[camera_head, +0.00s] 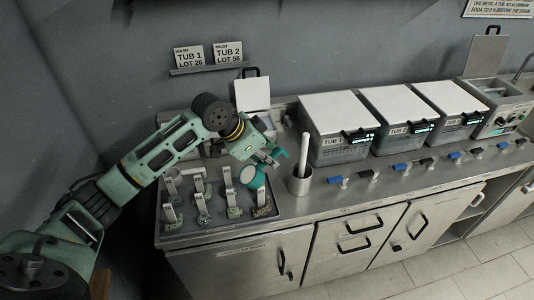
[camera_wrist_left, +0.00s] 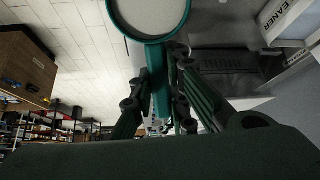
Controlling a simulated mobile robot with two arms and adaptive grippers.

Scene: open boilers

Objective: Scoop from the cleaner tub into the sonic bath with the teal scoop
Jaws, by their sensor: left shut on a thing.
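My left gripper (camera_head: 268,156) is shut on the teal scoop (camera_head: 252,177), holding it above the right part of the tray of metal parts. In the left wrist view the round scoop bowl (camera_wrist_left: 148,36) shows a pale grey inside; I cannot tell whether this is powder or the bare bowl. An open container with a raised white lid (camera_head: 252,95) stands behind the gripper, mostly hidden by the arm. A label reading "CLEANER" (camera_wrist_left: 286,14) shows in the left wrist view. The likely sonic bath (camera_head: 499,104), with knobs and a raised lid, stands at the far right. My right gripper is out of view.
A steel cup (camera_head: 300,183) holding a pale upright stick stands right of the scoop. Several white-lidded tubs (camera_head: 335,115) line the counter's back. Blue and black taps (camera_head: 401,167) line its front. The tray (camera_head: 228,228) holds several upright metal parts.

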